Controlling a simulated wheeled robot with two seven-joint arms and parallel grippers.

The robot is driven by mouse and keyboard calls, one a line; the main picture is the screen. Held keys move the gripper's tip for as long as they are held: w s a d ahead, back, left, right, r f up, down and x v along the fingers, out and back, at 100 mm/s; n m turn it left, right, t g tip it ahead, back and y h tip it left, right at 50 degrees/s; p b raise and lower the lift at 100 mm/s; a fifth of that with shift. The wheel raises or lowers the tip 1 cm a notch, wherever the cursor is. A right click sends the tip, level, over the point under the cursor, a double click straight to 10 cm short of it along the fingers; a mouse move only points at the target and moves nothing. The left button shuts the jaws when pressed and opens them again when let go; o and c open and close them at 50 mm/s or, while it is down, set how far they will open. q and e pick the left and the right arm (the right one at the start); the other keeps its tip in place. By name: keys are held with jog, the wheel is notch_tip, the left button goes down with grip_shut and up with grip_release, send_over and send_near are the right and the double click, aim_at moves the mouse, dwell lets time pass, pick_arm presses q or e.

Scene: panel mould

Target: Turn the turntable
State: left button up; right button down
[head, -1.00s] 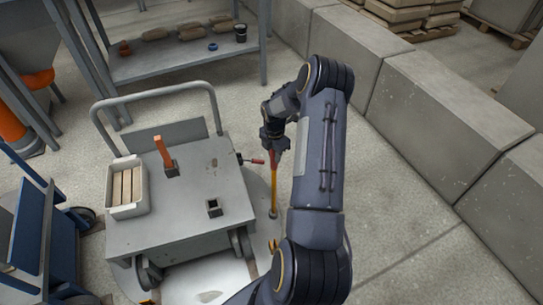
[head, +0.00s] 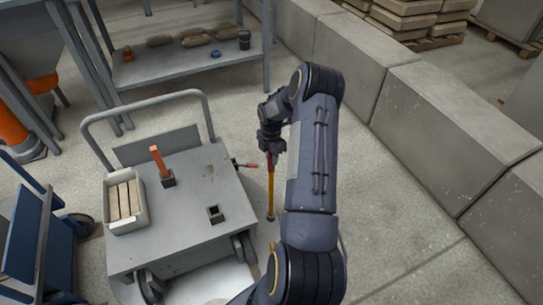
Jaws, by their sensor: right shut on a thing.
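The turntable (head: 255,185) is a pale round plate at floor level, mostly hidden under a grey cart and my right arm. A yellow post with a red top (head: 270,200) stands upright at its right edge. My right gripper (head: 271,155) is shut on the red top of this post. The cart (head: 190,225) stands on the plate, with a push handle at its back and a red-tipped lever (head: 246,165) on its right side. My left gripper does not show.
On the cart are a tray of wooden strips (head: 143,212), an orange-handled tool (head: 158,160) in a holder and an empty square socket (head: 215,215). A grey shelf (head: 190,60) stands behind. Concrete blocks (head: 440,125) line the right, with clear floor before them. A blue frame (head: 28,235) is at left.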

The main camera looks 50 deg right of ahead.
jog(key=c, duration=1.2)
grip_release()
jog(key=shift+w+d, duration=0.1)
jog(key=shift+w, duration=0.4)
jog(key=shift+o, duration=0.2)
jog(key=shift+s+r, duration=0.1)
jog(key=shift+r, duration=0.3)
notch_tip(320, 180, up, 6)
jog(key=shift+r+p, duration=0.2)
jog(key=shift+p, duration=0.7)
jog(key=shift+r, duration=0.4)
